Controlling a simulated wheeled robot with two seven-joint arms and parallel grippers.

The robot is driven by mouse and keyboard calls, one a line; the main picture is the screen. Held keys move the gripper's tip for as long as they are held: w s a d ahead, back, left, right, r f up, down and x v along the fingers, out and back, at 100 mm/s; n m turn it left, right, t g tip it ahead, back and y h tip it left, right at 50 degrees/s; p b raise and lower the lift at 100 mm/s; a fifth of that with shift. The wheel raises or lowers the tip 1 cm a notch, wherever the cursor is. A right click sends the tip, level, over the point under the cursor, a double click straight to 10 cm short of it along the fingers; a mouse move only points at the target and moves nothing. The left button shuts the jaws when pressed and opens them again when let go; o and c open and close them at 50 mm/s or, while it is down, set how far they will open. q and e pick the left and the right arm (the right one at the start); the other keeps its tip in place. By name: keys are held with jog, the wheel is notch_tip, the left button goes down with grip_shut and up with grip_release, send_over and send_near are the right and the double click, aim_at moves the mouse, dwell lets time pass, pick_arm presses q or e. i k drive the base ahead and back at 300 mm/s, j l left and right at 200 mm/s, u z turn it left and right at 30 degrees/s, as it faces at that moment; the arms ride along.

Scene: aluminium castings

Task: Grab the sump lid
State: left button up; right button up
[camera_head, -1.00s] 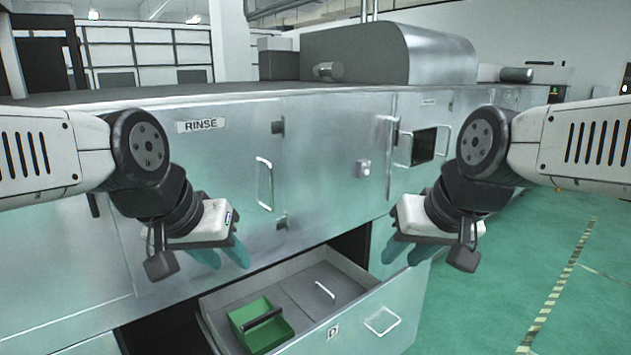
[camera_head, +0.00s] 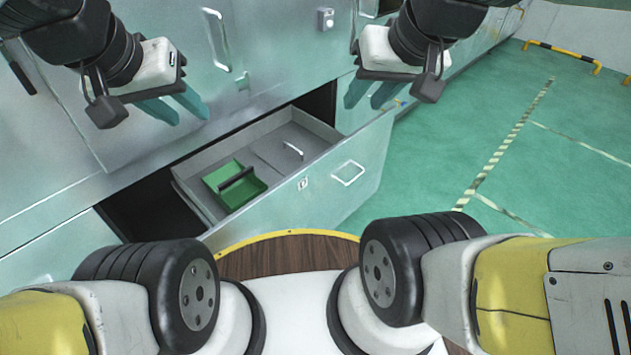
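An open drawer (camera_head: 345,173) juts out of the metal cabinet. Inside it lies a flat grey panel (camera_head: 275,157) with a light bar handle (camera_head: 293,150), which looks like the sump lid. It lies flat, to the right of a green tray (camera_head: 254,190). My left gripper (camera_head: 191,118) is open and empty, in front of the cabinet to the upper left of the drawer. My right gripper (camera_head: 362,104) is open and empty, to the upper right of the panel. Neither gripper touches the panel.
The cabinet front (camera_head: 130,135) stands behind the drawer, with a vertical door handle (camera_head: 217,40). The drawer front has its own handle (camera_head: 348,173). Green floor (camera_head: 440,165) with striped marking is clear on the right, and a yellow-black barrier (camera_head: 562,55) stands far back.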

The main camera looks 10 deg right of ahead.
aim_at(287, 152)
jog(key=i+l+u, duration=0.25)
jog(key=u, duration=0.25)
jog(key=i+l+u, duration=0.5)
jog(key=k+j, duration=0.05)
jog(key=k, duration=0.05)
